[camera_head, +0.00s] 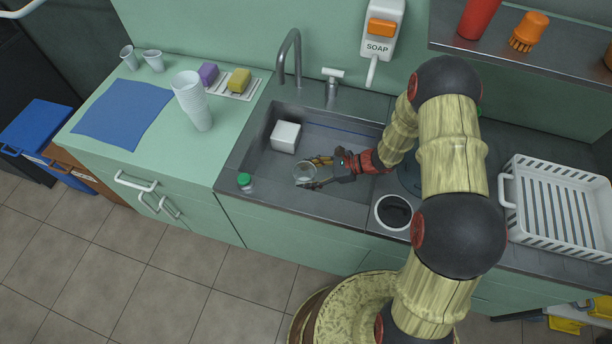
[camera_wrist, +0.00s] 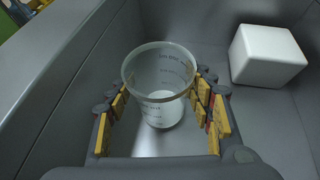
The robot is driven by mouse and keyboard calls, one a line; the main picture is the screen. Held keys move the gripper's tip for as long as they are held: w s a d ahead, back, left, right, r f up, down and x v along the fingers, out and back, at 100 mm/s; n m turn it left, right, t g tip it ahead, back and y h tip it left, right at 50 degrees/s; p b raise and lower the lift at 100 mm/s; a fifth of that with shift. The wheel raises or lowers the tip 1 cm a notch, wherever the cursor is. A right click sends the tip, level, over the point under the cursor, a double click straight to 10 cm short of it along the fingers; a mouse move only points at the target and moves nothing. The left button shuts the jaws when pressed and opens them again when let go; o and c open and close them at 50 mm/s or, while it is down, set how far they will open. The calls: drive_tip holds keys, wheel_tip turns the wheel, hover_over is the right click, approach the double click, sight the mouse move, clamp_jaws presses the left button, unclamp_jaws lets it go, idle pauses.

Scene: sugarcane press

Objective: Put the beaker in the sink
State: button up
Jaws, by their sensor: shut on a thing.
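The beaker (camera_head: 304,173) is clear with dark markings and shows inside the outline of the grey sink (camera_head: 262,170) in the head view. In the wrist view the beaker (camera_wrist: 160,85) stands upright between the yellow-padded fingers of my gripper (camera_head: 318,174). My gripper (camera_wrist: 163,105) is shut on the beaker's sides. The sink's grey wall (camera_wrist: 75,70) rises to the left in the wrist view. Whether the beaker's base touches the sink floor I cannot tell.
A white block (camera_head: 286,136) lies in the sink behind the beaker. The faucet (camera_head: 290,58) rises behind the sink. A white rack (camera_head: 560,205) stands to the right.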

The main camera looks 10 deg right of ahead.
drive_tip(key=shift+r, duration=0.1)
drive_tip(key=o, duration=1.2)
drive_tip(key=shift+c, duration=0.2)
